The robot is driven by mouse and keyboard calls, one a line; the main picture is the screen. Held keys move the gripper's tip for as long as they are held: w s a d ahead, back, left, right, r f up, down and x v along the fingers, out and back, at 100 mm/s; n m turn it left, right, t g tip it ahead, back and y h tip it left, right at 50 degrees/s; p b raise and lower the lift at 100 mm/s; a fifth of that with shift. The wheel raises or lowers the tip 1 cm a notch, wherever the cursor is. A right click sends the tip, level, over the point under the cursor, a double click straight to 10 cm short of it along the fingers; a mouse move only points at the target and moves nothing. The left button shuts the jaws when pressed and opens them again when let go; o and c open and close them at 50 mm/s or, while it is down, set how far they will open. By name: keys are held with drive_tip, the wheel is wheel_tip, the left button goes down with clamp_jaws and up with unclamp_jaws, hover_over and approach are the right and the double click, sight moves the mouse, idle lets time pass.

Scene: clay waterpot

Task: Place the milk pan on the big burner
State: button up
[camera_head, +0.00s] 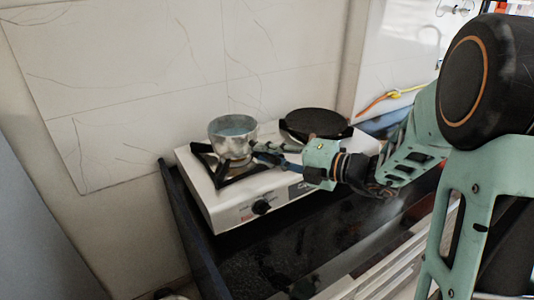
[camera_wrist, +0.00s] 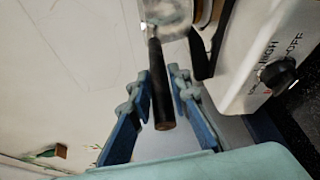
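The milk pan (camera_head: 233,138) is a small silvery metal pot, upright over the left burner (camera_head: 229,172) of a white two-burner stove (camera_head: 238,207). I cannot tell whether its base fully touches the grate. In the wrist view the pan (camera_wrist: 168,12) shows at the top edge, with its dark brown handle (camera_wrist: 158,85) pointing toward me. My gripper (camera_head: 270,155) is at the pan's right side. In the wrist view its blue fingers (camera_wrist: 160,74) are open on either side of the handle, with gaps visible. Which burner is bigger is unclear.
A flat black pan (camera_head: 316,124) covers the right burner. A control knob (camera_head: 261,207) is on the stove front; the wrist view shows a knob (camera_wrist: 279,74) too. A marbled wall (camera_head: 120,80) stands close behind. The dark counter (camera_head: 290,242) in front is clear.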

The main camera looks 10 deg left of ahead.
drive_tip(key=shift+o, duration=1.4)
drive_tip(key=shift+r, duration=0.2)
drive_tip(key=p+v, duration=0.1)
drive_tip(key=v, duration=1.1)
